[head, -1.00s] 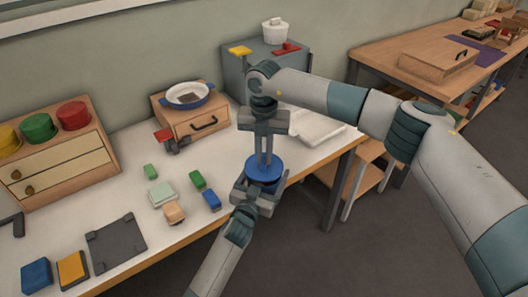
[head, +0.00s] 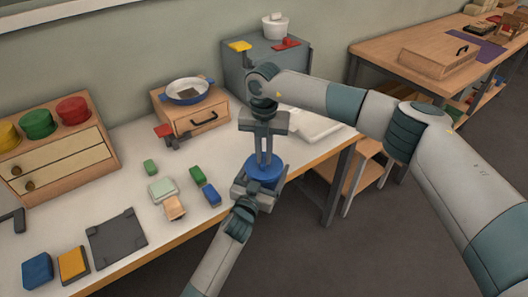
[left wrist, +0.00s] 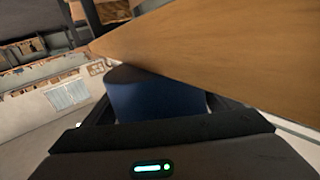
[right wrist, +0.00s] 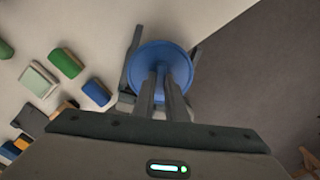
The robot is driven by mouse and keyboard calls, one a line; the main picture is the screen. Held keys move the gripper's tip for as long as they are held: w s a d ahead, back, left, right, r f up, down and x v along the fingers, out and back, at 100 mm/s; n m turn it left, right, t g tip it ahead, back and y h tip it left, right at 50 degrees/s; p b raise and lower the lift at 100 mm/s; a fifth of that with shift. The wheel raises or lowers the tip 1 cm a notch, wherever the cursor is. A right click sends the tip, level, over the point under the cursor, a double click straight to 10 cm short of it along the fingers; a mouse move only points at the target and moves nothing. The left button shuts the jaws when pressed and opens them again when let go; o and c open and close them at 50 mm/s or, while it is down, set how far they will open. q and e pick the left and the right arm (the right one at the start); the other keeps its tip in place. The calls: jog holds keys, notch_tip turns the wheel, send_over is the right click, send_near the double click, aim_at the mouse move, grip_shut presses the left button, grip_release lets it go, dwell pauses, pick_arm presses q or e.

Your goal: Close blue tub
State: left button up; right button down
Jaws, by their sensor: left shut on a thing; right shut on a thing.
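The blue tub (left wrist: 155,98) is between the fingers of my left gripper (head: 258,188), which is shut on it from the near side, by the table's front edge. The round blue lid (head: 266,172) lies over the tub and shows as a broad disc in the right wrist view (right wrist: 147,58). My right gripper (head: 265,158) points straight down from above, its fingers close together at the lid's middle. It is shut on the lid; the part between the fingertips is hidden. Whether the lid is fully seated on the rim cannot be told.
Green (head: 197,174) and blue (head: 211,195) blocks, a pale green box (head: 162,189) and a tan block (head: 175,208) lie left of the grippers. A dark tray (head: 117,238) lies nearer. A wooden box with a pan (head: 187,92) and a grey cabinet (head: 240,80) stand behind.

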jog(key=shift+f, duration=0.6)
dwell(0.8)
jog(key=c, duration=1.7)
grip_release()
jog(key=shift+r, duration=0.1)
notch_tip(320, 180, up, 12)
jog(key=shift+f, duration=0.1)
pick_arm(q)
jog(key=o, duration=1.5)
jog(key=shift+s, duration=0.15)
jog(key=b+v, duration=0.2)
jog(key=v, duration=1.5)
jog(key=shift+s, duration=0.1)
pick_arm(e)
notch_tip(320, 180, down, 2)
